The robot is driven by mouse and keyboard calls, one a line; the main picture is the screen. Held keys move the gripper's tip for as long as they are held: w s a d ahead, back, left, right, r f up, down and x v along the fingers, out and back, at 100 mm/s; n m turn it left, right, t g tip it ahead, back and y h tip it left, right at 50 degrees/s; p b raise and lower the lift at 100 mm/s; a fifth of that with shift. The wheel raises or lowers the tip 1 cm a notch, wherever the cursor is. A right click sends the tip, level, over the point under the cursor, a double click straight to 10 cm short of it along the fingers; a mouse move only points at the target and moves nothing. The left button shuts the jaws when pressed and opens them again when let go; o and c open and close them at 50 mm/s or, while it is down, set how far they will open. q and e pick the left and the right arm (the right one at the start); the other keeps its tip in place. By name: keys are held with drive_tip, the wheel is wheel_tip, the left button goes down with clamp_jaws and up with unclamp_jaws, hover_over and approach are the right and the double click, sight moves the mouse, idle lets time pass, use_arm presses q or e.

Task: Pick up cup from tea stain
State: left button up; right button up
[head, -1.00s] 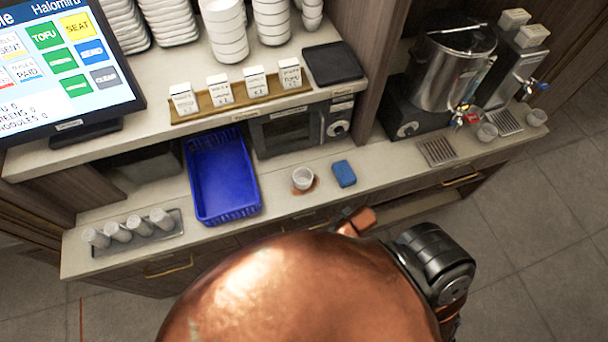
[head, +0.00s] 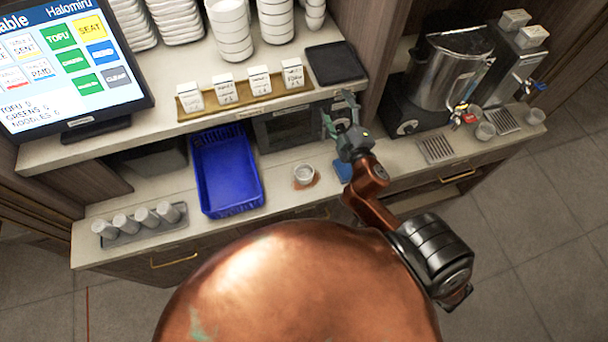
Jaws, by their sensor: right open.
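A small white cup (head: 304,174) stands upright on the counter, on a brown tea stain (head: 308,184) that shows around its base. My right gripper (head: 341,110) is open and empty. In the picture it is above and to the right of the cup, over the counter in front of the dark appliance, and apart from the cup. My left gripper is not in view.
A blue sponge (head: 343,170) lies right of the cup, partly hidden by my right arm. A blue basket (head: 255,190) stands left of the cup. A tray (head: 133,236) of cups is at the far left. Metal dispensers (head: 450,75) stand at the right.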

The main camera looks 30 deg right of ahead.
drive_tip(key=w+a+r+n+t+y, duration=0.1)
drive_tip(key=a+r+n+y, duration=0.4)
drive_tip(key=a+n+y, duration=0.3)
drive_tip(key=w+a+r+n+t+y, duration=0.1)
drive_tip(key=a+r+n+y, duration=0.4)
drive_tip(key=a+n, duration=0.4)
drive_tip(key=s+a+f+n+g+y, duration=0.35)
drive_tip(key=a+f+n+g, duration=0.2)
drive_tip(key=a+n, duration=0.4)
drive_tip(key=n+g+h, duration=0.9)
drive_tip(key=g, duration=0.1)
approach(301, 177)
drive_tip(key=p+x, duration=0.2)
drive_tip(key=x, duration=0.2)
drive_tip(key=shift+w+a+f, duration=0.1)
drive_tip(key=shift+a+f, duration=0.1)
drive_tip(key=shift+f, duration=0.05)
drive_tip(key=shift+w+f, duration=0.1)
drive_tip(key=shift+f, duration=0.25)
